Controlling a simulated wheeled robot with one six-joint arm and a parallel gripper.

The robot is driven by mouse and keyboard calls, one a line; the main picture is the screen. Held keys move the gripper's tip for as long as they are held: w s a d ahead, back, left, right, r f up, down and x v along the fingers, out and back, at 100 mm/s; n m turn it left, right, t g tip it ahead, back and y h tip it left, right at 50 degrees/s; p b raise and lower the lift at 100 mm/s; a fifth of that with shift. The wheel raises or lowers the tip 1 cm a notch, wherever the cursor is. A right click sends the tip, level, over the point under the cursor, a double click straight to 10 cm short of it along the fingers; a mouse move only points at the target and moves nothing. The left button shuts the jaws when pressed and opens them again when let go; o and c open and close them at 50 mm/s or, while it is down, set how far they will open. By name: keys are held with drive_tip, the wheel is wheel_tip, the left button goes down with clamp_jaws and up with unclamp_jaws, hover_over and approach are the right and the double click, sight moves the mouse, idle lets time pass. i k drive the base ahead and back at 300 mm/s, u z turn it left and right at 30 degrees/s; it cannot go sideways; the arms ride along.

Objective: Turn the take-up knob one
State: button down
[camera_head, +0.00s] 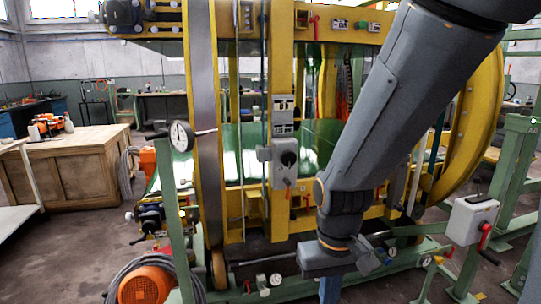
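I cannot tell for sure which control is the take-up knob. A grey box on the yellow post at the middle carries a black round knob (288,158), with a small red-tipped lever below it. Another grey box (472,220) with a dark handle on top and a red lever stands at the right on the green frame. My arm comes down from the upper right and ends in my gripper (328,262), low in the middle, below and right of the black knob and apart from it. Its fingertips are not clearly visible, so its opening cannot be told.
The yellow ring machine (283,60) fills the middle, with a round dial gauge (181,136) at its left. An orange motor (145,286) and a coiled hose lie at the lower left. A wooden bench (75,170) stands at the left. Green frame posts (510,170) stand at the right.

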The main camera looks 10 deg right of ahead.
sight(130, 218)
drive_tip(key=u, duration=2.35)
drive_tip(key=i, duration=2)
drive_tip(key=z, duration=2.5)
